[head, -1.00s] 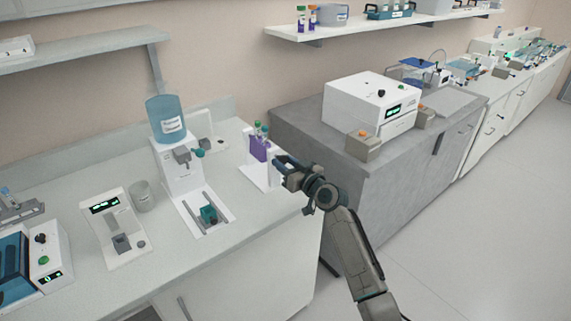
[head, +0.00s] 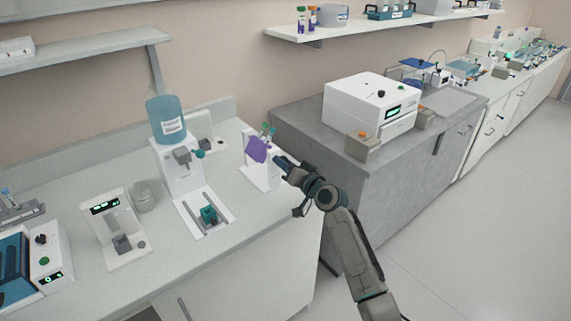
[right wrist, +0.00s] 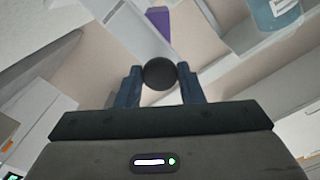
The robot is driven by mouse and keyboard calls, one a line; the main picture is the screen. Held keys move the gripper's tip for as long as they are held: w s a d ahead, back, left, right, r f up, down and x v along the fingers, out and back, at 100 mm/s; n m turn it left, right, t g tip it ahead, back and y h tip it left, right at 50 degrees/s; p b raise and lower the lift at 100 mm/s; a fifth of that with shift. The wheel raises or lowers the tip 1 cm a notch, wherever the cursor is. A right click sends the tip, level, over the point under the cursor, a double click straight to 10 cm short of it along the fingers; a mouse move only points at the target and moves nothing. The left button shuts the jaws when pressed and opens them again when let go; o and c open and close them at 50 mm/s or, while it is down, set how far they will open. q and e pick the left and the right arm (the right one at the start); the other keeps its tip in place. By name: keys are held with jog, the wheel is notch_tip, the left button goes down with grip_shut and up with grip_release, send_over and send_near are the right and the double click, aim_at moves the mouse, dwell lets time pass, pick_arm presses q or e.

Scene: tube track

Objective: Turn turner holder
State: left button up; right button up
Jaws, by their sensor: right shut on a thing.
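The turner is a white stand (head: 258,177) near the right end of the white bench. Its purple holder (head: 257,149) is tilted and carries tubes with green and reddish caps (head: 267,129). My right gripper (head: 281,163) is at the stand's right side. In the right wrist view its two fingers are shut on a round black knob (right wrist: 159,74). The purple holder also shows beyond the knob in the right wrist view (right wrist: 159,21). In the head view the gripper hides the knob. My left gripper is not in view.
A dispenser with a blue bottle (head: 166,119) stands left of the turner, with a white device (head: 115,228) farther left. A grey cabinet (head: 300,128) with a white machine (head: 372,100) stands to the right. The front of the bench is mostly clear.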

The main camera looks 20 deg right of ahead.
jog(key=shift+f+m+p, duration=0.1)
jog(key=shift+m+p, duration=4.25)
jog(key=shift+m, duration=7.15)
jog(key=o, duration=1)
jog(key=v, duration=1.1)
jog(key=shift+b, duration=0.45)
jog(key=shift+c, duration=0.2)
